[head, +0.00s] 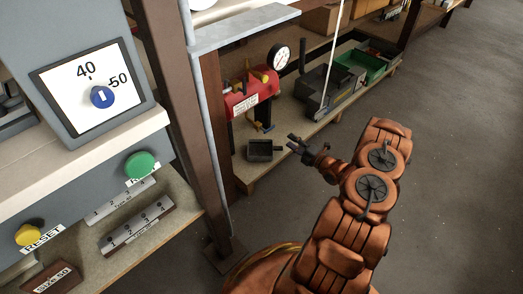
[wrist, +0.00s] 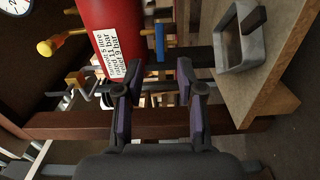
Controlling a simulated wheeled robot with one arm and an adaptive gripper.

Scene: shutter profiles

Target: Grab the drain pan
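The drain pan (head: 259,157) is a small dark grey open box with a short handle on its right side. It sits on the lower wooden shelf, below the red tank. In the wrist view the pan (wrist: 243,64) is at the upper right, with its dark handle towards the top. My gripper (head: 296,143) is just right of the pan's handle in the head view. In the wrist view my gripper (wrist: 155,82) has its two fingers apart, with nothing held between them. The pan lies to the right of both fingers there.
The red tank (head: 248,94) with a gauge (head: 279,55) and yellow-handled fittings stands behind the pan. A dark grey machine (head: 325,88) and a green tray (head: 361,62) are farther along the shelf. A brown post (head: 211,135) stands left. The floor on the right is clear.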

